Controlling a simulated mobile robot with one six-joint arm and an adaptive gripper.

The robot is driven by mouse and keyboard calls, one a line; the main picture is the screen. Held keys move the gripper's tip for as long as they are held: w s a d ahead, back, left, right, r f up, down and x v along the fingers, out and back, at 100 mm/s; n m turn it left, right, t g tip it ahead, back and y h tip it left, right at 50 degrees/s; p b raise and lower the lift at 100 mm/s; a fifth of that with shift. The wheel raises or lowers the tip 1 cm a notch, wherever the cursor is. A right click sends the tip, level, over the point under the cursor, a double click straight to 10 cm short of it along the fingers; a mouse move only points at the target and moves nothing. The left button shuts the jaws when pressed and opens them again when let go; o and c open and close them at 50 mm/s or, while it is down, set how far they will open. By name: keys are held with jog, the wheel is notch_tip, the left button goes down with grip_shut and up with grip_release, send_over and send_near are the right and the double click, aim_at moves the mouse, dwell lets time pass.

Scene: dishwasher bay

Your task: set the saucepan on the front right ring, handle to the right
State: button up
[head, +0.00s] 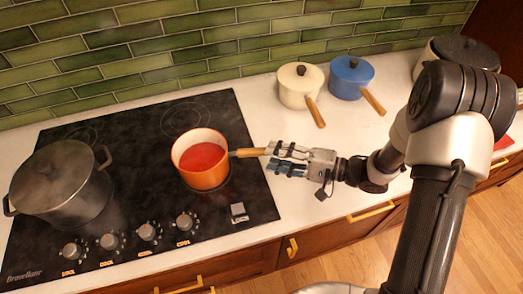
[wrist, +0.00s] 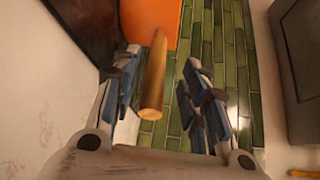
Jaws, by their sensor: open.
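The orange saucepan (head: 203,176) with red contents stands upright on the front right ring (head: 226,186) of the black hob. A little of the ring's edge shows around its base. Its wooden handle (head: 249,153) points right. My gripper (head: 271,158) is at the handle's free end, reaching in from the right. In the wrist view, the handle (wrist: 153,80) lies between the two open fingers, closer to the left one, with a gap on the right. The saucepan's orange side (wrist: 150,20) shows beyond it. Finger contact with the handle cannot be made out.
A large dark pot (head: 62,185) stands on the hob's left side. The rear right ring (head: 185,119) is bare. Knobs (head: 147,232) line the hob's front. Cream (head: 299,86) and blue (head: 350,77) lidded saucepans stand behind my gripper, and another lidded pot (head: 462,52) is at far right.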

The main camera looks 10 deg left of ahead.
jog(key=d+p, duration=0.1)
jog(key=d, duration=0.5)
jog(key=w+d+r+n+t+h, duration=0.1)
jog(key=w+d+r+t+h, duration=0.3)
jog(key=w, duration=0.2)
jog(key=w+d+r+n+t+h, duration=0.1)
jog(key=w+d+r+t+h, duration=0.25)
jog(key=w+r+h, duration=0.2)
jog(key=s+d+r+t+h, duration=0.2)
jog(key=d+r+h, duration=0.4)
jog(key=d+r, duration=0.35)
jog(key=s+d+r+m+g+h, duration=0.1)
jog(key=s+d+h, duration=0.1)
jog(key=s, duration=0.5)
jog(key=s+d+r+g+h, duration=0.1)
jog(key=s+d+g, duration=0.1)
jog(key=s, duration=0.6)
jog(key=s+a+f+g+y, duration=0.1)
jog(key=s+a, duration=0.2)
jog(key=s, duration=0.4)
jog(key=s+a+n+g+y, duration=0.1)
jog(key=s+a+g, duration=0.1)
jog(key=s, duration=0.5)
jog(key=shift+s+a+f+n, duration=0.15)
jog(key=shift+a+f+n, duration=0.2)
jog(key=shift+a, duration=0.1)
